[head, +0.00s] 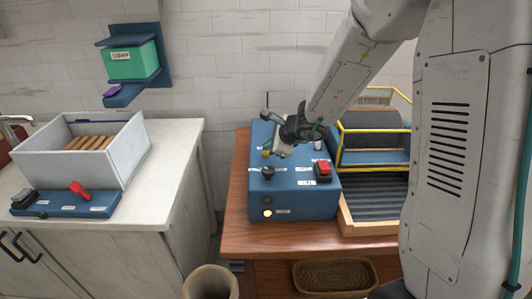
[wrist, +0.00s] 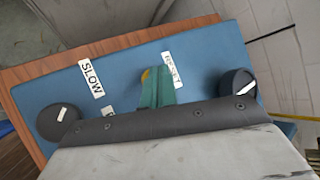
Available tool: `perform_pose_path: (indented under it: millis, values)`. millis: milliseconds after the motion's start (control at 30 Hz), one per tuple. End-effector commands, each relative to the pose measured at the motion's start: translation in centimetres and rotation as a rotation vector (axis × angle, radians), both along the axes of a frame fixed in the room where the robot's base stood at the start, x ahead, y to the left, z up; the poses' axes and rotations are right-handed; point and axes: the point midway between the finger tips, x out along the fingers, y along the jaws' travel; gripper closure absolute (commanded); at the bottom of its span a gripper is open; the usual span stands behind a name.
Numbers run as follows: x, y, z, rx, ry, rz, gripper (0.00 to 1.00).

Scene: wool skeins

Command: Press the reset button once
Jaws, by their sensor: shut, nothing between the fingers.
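The blue control box (head: 300,205) stands on the wooden table. A small yellow button (head: 266,153) shows on its top, just left of my gripper (head: 280,151). In the wrist view the button (wrist: 146,75) is mostly hidden behind my shut, empty green fingertips (wrist: 155,84). A white label (wrist: 173,70) beside it seems to read RESET. The fingertips are over or right beside the button; I cannot tell whether they touch it.
Black knobs (wrist: 58,121) (wrist: 238,84) flank the fingers, with a SLOW label (wrist: 91,79) nearby. A red switch (head: 323,168) sits at the box's right. A yellow-railed conveyor (head: 375,190) stands right of the box. A lit lamp (head: 267,213) shows on the box's front.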

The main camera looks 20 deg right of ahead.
Motion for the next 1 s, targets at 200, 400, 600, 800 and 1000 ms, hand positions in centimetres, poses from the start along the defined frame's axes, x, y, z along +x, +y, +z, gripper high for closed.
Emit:
perform_pose_path:
  millis: [200,400,600,800,1000]
  values:
    - [0.00,0.00,-0.02,0.000,0.000,0.000,1.00]
    - [0.00,0.01,-0.09,0.000,0.000,0.000,1.00]
    - [0.00,0.02,-0.31,-0.001,0.000,0.001,1.00]
    - [0.00,0.01,-0.56,0.001,0.000,0.001,1.00]
    - [-0.01,0.02,-0.82,0.000,0.001,0.001,1.00]
